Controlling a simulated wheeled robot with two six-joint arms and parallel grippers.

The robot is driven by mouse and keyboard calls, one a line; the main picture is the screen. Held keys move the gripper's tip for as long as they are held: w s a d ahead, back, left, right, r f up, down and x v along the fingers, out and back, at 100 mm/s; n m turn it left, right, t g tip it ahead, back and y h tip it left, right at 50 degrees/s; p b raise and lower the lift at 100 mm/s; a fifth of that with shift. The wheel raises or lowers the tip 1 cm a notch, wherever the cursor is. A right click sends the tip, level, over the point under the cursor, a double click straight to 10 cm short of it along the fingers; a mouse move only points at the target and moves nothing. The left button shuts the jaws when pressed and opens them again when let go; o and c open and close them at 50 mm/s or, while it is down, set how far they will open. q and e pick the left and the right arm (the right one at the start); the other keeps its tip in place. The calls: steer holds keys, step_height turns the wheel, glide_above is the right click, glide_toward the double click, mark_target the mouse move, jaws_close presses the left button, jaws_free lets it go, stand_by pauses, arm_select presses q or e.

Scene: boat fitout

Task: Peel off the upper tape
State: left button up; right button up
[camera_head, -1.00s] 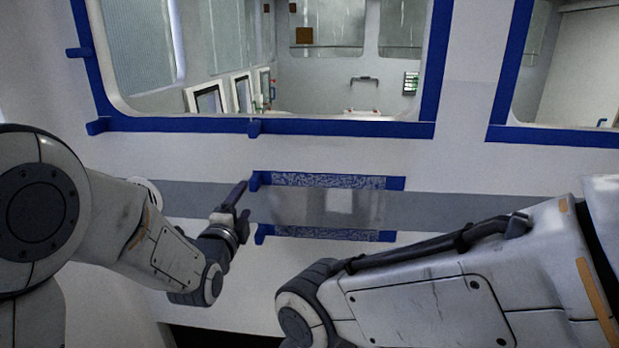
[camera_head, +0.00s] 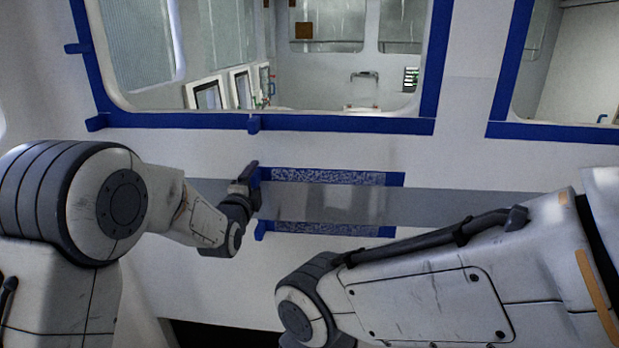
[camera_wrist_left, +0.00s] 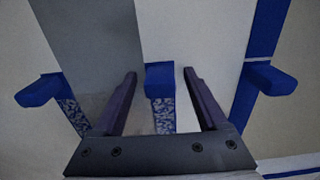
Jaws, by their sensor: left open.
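The upper tape (camera_head: 395,181) is a blue strip with a speckled middle, running along the top of the grey metal patch (camera_head: 330,205) on the white wall. Its left end has a blue pull tab (camera_wrist_left: 159,80). My left gripper (camera_head: 252,168) is open at that left end. In the left wrist view the tab stands between the two open fingers (camera_wrist_left: 160,73), with a gap on both sides, and the speckled strip (camera_wrist_left: 165,117) runs on below it. My right arm reaches in from the right, but its gripper is not visible.
The lower tape (camera_head: 388,232), with its own tab (camera_wrist_left: 42,90), runs along the patch's bottom edge. Blue tape (camera_head: 340,127) frames the window above, and one of its tabs (camera_wrist_left: 270,78) is right of the fingers. My right forearm fills the lower right.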

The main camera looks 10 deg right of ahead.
arm_select(q)
jaws_close()
steer(key=shift+s, duration=0.1)
